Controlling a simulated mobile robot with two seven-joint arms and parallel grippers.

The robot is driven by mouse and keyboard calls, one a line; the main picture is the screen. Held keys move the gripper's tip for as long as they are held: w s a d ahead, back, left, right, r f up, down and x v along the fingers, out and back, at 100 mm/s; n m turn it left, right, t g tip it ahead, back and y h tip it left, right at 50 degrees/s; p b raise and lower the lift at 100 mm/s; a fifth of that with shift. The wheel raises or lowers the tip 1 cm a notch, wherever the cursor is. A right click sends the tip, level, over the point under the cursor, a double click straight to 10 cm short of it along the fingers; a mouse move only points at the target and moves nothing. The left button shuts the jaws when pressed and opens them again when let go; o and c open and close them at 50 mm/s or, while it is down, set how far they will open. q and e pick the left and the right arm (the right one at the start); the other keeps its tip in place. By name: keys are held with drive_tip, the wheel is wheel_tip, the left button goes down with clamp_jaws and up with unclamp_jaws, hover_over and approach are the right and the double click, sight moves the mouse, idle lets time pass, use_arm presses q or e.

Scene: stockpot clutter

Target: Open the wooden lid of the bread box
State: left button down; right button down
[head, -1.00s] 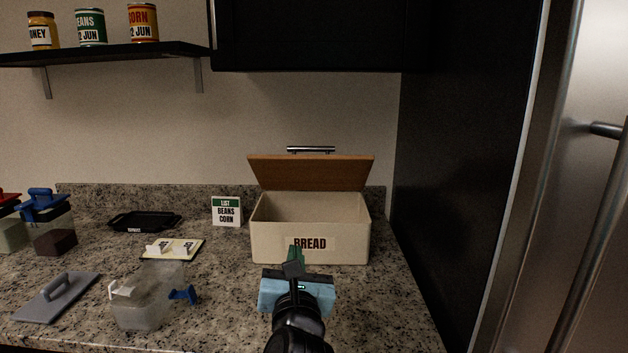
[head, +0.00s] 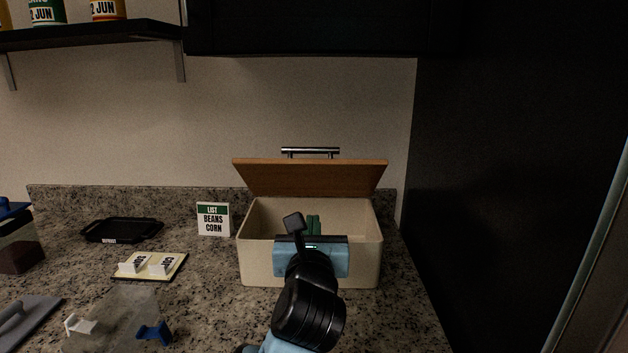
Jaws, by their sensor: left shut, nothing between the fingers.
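The bread box (head: 258,266) is a cream bin at the back right of the counter. Its wooden lid (head: 310,177) stands raised and tilted back at the rear, with the metal handle (head: 310,152) along its top edge. My left gripper (head: 313,222) is shut and empty. Its green fingers show in front of the box opening, below the lid and apart from it. My arm and gripper body hide the BREAD label and part of the box front. My right gripper is not in view.
A clear container (head: 115,318) stands in front. A dark tall panel (head: 490,180) bounds the right side.

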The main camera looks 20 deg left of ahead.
use_arm(q)
approach(315, 174)
wheel_tip(315, 174, down, 3)
drive_tip(key=w+a, duration=0.1)
drive_tip(key=w, duration=0.2)
drive_tip(key=w+r, duration=0.1)
drive_tip(key=w+r+p, duration=0.1)
drive_tip(key=r, duration=0.1)
drive_tip(key=shift+w+a+r, duration=0.15)
drive_tip(key=shift+a, duration=0.2)
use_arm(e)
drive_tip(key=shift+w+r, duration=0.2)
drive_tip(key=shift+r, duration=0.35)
use_arm(q)
drive_tip(key=shift+w+r, duration=0.1)
drive_tip(key=shift+w, duration=0.05)
